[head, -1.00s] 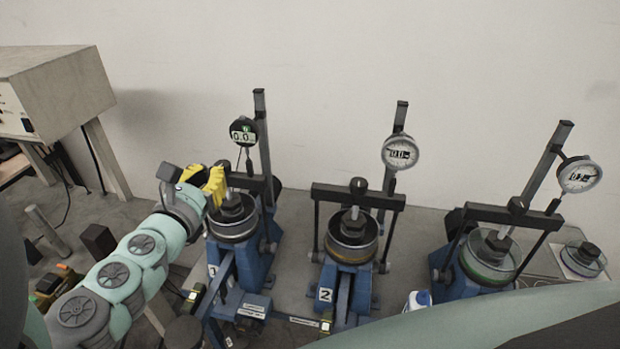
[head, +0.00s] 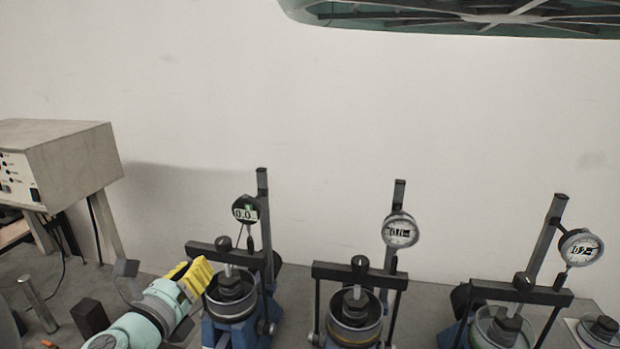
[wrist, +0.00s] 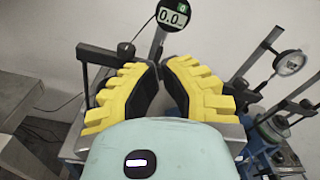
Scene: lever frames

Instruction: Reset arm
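My gripper (head: 194,276) has yellow ridged fingers with dark inner pads. In the head view it is at the lower left, beside the left frame's crossbar and cell. In the wrist view the fingers (wrist: 160,75) slant toward each other, close at the tips with a narrow gap and nothing seen between them. The left lever frame (head: 230,297) has a digital gauge (head: 245,209), which also shows past the fingertips in the wrist view (wrist: 172,14). The middle frame (head: 354,318) and right frame (head: 497,327) carry round gauges (head: 400,230) (head: 580,247). The lower parts of the frames are cut off.
A box-like cabinet (head: 75,163) on legs stands at the far left. A dark block (head: 89,316) and a metal rod (head: 37,304) stand near my arm. A separate round cell (head: 600,330) is at the far right.

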